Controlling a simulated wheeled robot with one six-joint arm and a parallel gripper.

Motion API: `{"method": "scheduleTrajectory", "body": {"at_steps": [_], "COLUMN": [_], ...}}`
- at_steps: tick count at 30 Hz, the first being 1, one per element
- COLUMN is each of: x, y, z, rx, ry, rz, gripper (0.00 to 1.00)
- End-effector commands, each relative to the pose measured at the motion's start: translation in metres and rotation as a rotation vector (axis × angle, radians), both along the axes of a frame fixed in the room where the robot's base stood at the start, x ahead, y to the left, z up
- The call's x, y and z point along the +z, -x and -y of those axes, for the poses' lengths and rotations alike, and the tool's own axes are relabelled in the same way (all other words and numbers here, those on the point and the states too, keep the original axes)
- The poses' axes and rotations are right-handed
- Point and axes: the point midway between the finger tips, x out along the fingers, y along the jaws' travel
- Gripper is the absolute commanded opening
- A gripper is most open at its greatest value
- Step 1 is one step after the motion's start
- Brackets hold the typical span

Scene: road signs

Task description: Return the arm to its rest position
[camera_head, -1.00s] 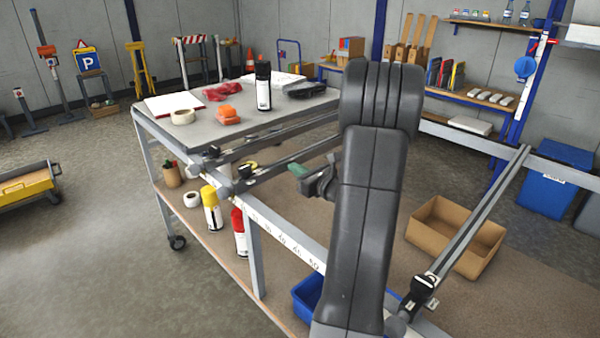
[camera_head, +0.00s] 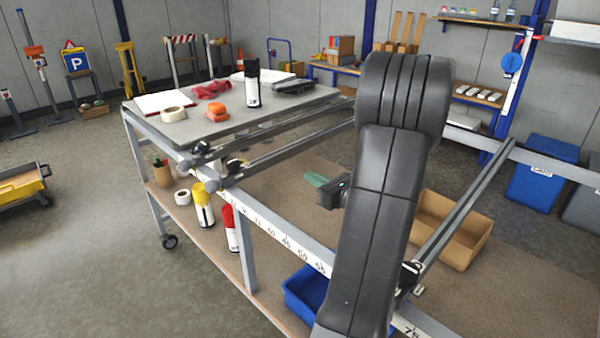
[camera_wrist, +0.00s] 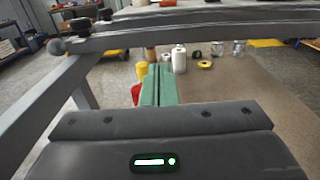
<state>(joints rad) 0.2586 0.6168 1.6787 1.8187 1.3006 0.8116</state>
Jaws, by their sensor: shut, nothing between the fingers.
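My arm rises in front of the workbench in the head view, bent at its top. My gripper (camera_head: 316,181) sticks out to the left behind the arm, over the bench's open frame, with green fingertips. In the wrist view the two green fingers of my gripper (camera_wrist: 158,85) lie side by side, shut, with nothing between them. The gripper touches nothing that I can see. Part of it is hidden by the arm in the head view.
The bench's metal rails (camera_head: 290,150) run close to my gripper. Below are a yellow can (camera_head: 203,205), a blue bin (camera_head: 300,290) and a cardboard box (camera_head: 465,245).

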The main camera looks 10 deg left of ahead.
Motion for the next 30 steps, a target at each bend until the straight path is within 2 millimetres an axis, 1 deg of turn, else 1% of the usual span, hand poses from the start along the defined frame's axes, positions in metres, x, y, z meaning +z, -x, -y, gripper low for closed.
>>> {"method": "scheduleTrajectory", "body": {"at_steps": [1, 3, 6, 10, 19, 23, 25, 30], "x": [0.0, 0.0, 0.0, 0.0, 0.0, 0.0, 0.0, 0.0], "y": [0.004, 0.009, 0.013, 0.015, 0.014, 0.01, 0.004, -0.014], "z": [0.007, 0.013, 0.018, 0.021, 0.02, 0.012, 0.005, -0.021], "rx": [-0.003, -0.003, -0.001, -0.001, 0.0, 0.003, 0.003, 0.005], "ry": [0.0, 0.0, 0.0, 0.0, 0.0, 0.0, 0.0, -0.001], "rz": [0.0, 0.0, 0.0, 0.0, 0.0, 0.0, 0.0, -0.001], "gripper": [0.0, 0.0, 0.0, 0.0, 0.0, 0.0, 0.0, 0.0]}}
